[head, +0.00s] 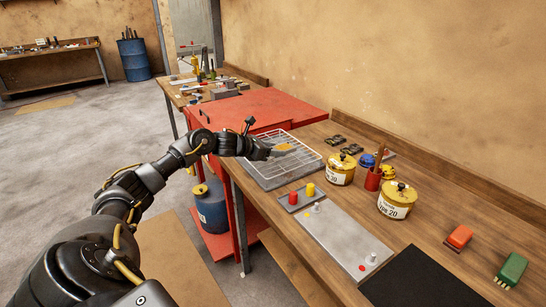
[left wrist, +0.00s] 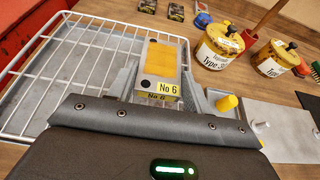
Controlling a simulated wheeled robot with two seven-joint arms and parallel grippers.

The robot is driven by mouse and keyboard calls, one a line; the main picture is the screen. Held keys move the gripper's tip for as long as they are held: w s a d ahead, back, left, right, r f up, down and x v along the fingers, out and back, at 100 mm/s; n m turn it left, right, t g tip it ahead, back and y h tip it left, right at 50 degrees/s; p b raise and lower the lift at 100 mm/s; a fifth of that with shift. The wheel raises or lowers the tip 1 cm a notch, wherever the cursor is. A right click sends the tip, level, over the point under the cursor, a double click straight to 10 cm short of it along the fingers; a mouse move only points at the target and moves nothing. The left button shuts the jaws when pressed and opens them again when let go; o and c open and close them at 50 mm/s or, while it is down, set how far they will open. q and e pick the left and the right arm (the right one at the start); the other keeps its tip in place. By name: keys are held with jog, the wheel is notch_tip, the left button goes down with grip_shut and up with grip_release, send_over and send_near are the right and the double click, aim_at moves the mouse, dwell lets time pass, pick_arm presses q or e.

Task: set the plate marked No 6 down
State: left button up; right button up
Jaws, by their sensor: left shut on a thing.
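The plate marked No 6 (left wrist: 161,70) is a small grey block with a yellow-orange patch on top and a yellow No 6 label on its near side. In the head view its orange top (head: 284,147) shows just past my left gripper (head: 268,150). My left gripper, also in the left wrist view (left wrist: 163,88), is shut on the plate, with a finger at each side. The plate is over the right part of a white wire rack (head: 310,159) on a grey tray (head: 262,182). I cannot tell whether it touches the wires. My right gripper is not in view.
Two yellow tins (head: 340,169) (head: 397,200) and a red cup of brushes (head: 373,178) stand right of the rack. A grey panel with knobs (head: 335,235) and a black mat (head: 420,280) lie nearer. A red cabinet (head: 262,108) adjoins the bench's left side.

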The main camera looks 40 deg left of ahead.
aim_at(273, 163)
pick_arm(q)
jog(key=shift+w, duration=0.1)
jog(key=f, duration=0.1)
jog(key=f+p, duration=0.1)
jog(key=f, duration=0.1)
jog(key=shift+w+a+f+p, duration=0.1)
jog(key=shift+a+f+p, duration=0.05)
jog(key=shift+a+p, duration=0.15)
jog(key=shift+d, duration=0.1)
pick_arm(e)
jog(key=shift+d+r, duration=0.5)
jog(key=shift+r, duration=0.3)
pick_arm(q)
jog(key=shift+f, duration=0.15)
jog(key=o, duration=1.1)
jog(key=shift+f, duration=0.1)
jog(key=o, duration=0.3)
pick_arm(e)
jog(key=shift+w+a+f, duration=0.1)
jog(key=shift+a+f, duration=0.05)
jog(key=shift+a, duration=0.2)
pick_arm(q)
jog(key=shift+r, duration=0.2)
